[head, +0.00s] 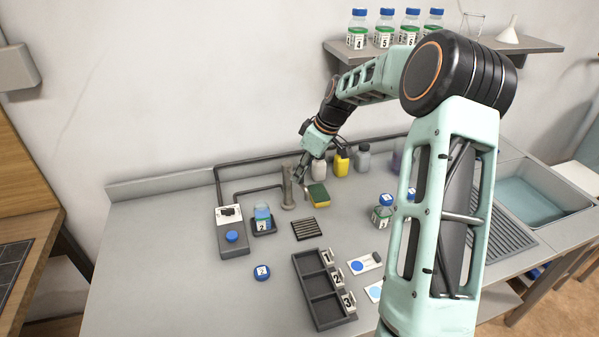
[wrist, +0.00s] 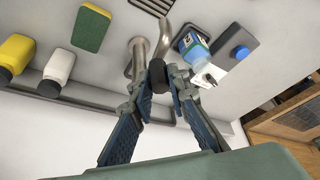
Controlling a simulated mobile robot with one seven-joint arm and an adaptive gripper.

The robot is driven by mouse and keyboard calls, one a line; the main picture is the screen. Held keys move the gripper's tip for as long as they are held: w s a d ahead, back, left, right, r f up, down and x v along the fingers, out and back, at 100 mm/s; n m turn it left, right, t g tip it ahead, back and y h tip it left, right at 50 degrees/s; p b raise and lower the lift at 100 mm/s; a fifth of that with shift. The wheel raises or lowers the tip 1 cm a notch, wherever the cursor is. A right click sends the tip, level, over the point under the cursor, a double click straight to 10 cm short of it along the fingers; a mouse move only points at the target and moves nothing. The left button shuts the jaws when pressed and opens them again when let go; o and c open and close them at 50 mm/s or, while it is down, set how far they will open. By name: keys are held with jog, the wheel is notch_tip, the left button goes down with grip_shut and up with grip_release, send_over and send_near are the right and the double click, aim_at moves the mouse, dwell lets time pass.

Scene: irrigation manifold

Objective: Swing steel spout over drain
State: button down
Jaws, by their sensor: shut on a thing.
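The steel spout (head: 288,188) stands upright on the counter towards the back wall. In the wrist view the bent steel pipe of the spout (wrist: 164,42) runs down between my fingertips. My gripper (head: 300,176) reaches it from above and is shut on it; the fingertips (wrist: 168,76) hide the exact contact. The drain is a dark slotted grate (head: 306,229) in the counter, in front of the spout and a little to its right. Its edge shows at the top of the wrist view (wrist: 152,5). The spout's outlet is not clear in the head view.
A bottle on a dark stand (head: 263,217) and a grey box with a blue button (head: 232,236) are to the left. White and yellow bottles (head: 341,165) stand behind. A dark compartment tray (head: 322,291) lies in front.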

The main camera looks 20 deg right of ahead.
jog(key=shift+d, duration=0.1)
jog(key=c, duration=1.8)
grip_release()
jog(key=shift+c, duration=0.2)
jog(key=v, duration=1.2)
